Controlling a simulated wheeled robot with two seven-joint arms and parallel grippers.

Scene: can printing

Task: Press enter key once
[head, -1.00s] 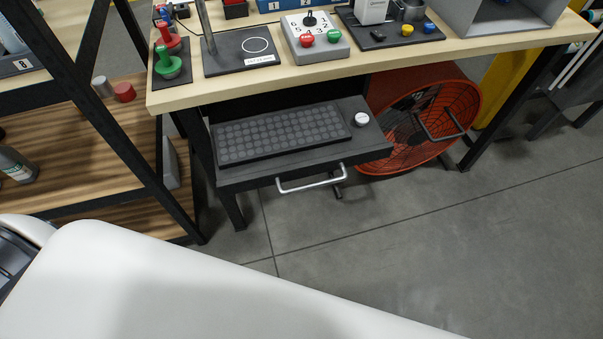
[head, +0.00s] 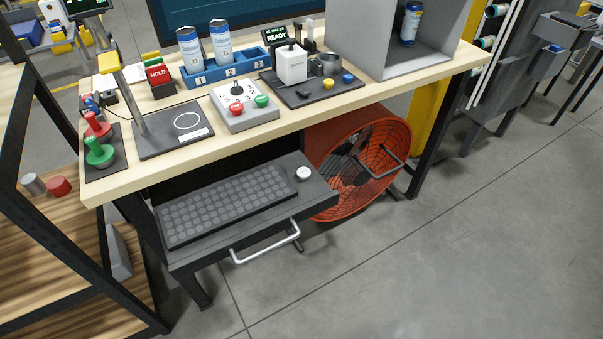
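A dark keyboard (head: 222,205) with rows of round grey keys lies on a pulled-out drawer tray (head: 325,189) under the workbench. The legends on the keys are too small to read, so I cannot tell which key is enter. A round white-topped knob or dial (head: 303,174) sits on the tray to the right of the keyboard. A silver handle (head: 265,243) is on the drawer's front. Neither of my grippers shows in the head view.
The wooden bench (head: 330,107) carries a control box (head: 244,106) with red and green buttons, a blue can rack (head: 205,78), a READY display (head: 275,35) and a grey box (head: 372,45). An orange fan (head: 358,165) stands underneath. A shelf (head: 30,240) is at left; floor at right is clear.

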